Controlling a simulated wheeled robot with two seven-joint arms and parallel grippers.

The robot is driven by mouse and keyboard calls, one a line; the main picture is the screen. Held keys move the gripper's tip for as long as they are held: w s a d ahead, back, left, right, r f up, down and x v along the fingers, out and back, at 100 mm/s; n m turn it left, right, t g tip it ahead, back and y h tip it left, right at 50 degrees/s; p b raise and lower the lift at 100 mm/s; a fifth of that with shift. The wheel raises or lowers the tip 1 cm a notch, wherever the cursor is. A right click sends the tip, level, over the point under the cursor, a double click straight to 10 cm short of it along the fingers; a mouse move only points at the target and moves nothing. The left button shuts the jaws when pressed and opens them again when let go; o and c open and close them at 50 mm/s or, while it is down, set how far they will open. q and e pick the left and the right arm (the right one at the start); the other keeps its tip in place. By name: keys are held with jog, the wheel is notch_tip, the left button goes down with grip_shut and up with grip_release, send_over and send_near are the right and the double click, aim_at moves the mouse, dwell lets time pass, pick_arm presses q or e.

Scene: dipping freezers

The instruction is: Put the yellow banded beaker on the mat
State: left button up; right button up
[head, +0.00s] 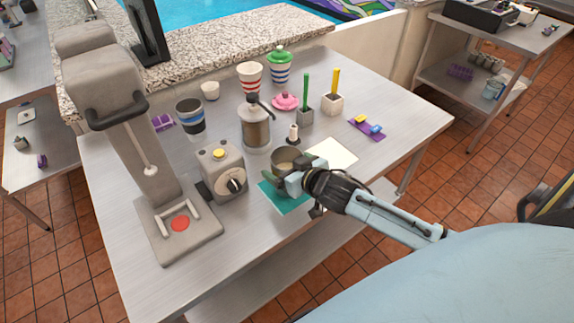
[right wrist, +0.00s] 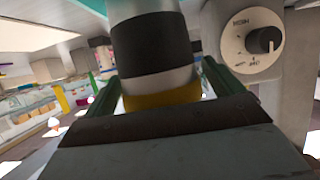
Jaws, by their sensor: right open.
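The yellow banded beaker (right wrist: 152,48) fills the middle of the right wrist view, with a dark band, bare metallic bands and a yellow band nearest the camera. In the head view only its upper part (head: 285,156) shows behind my right gripper (head: 284,178). My right gripper is open, with its green-padded fingers on either side of the beaker. The teal mat (head: 291,206) lies under the gripper and partly hidden. Teal also shows at the beaker's far end in the wrist view; I cannot tell whether the beaker touches it. My left gripper is not in view.
A grey box with a dial (head: 223,171) stands close left of the mat. A cream sheet (head: 331,152) lies behind right. A canister (head: 255,127), striped cups (head: 249,76) and a small dark-topped bottle (head: 293,135) stand behind. The table's front edge is near the mat.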

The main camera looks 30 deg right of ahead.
jog(key=shift+r, duration=0.25)
jog(key=a+v, duration=0.1)
jog(key=v, duration=1.1)
jog(key=shift+d, duration=0.45)
jog(key=shift+f, duration=0.1)
